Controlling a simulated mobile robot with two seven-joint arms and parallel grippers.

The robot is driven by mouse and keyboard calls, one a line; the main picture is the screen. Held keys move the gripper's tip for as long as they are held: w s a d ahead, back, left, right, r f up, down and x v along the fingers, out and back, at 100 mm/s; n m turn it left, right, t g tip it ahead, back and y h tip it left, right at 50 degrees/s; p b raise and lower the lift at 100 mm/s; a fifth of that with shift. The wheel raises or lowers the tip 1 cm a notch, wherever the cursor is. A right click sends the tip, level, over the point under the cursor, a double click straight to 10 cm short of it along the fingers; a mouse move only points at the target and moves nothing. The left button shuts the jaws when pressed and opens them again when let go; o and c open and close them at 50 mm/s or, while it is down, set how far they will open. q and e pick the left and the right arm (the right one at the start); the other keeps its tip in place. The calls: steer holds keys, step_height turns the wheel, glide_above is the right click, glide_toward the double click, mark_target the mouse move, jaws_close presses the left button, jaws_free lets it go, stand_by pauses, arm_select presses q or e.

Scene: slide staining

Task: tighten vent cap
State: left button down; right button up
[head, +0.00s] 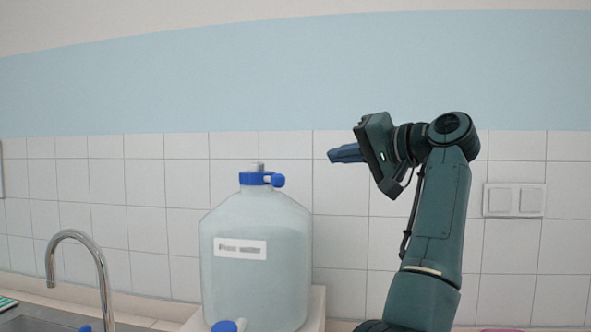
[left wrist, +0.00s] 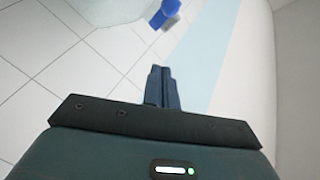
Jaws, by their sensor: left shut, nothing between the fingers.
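A large translucent carboy (head: 256,262) with a white label stands beside the sink in the head view. A blue cap (head: 254,179) sits on its neck, with a blue round knob (head: 278,180) at its right side and a small grey piece on top. My left gripper (head: 333,155) is shut and empty, to the right of the cap and slightly higher, apart from it, its fingers pointing left. In the left wrist view the shut fingers (left wrist: 160,72) point up toward the carboy (left wrist: 108,8) and a blue cap part (left wrist: 166,12) at the top edge. My right gripper is not in view.
A chrome faucet (head: 88,246) rises from the sink at the left. A blue and white fitting (head: 229,325) shows at the carboy's lower front. A tiled wall (head: 340,235) with switches (head: 515,200) stands behind. The space between gripper and cap looks clear.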

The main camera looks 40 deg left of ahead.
arm_select(q)
steer(key=a, duration=0.1)
steer(key=p, duration=0.2)
glide_toward(271, 174)
steer(key=w+a+r, duration=0.2)
steer(key=w+a, duration=0.2)
steer(key=shift+s+a+f, duration=0.5)
steer(key=shift+s+f, duration=0.65)
steer(key=shift+s, duration=0.25)
steer(key=shift+s+a+f, duration=0.15)
steer(key=shift+s+f, duration=0.1)
steer(key=shift+s, duration=0.15)
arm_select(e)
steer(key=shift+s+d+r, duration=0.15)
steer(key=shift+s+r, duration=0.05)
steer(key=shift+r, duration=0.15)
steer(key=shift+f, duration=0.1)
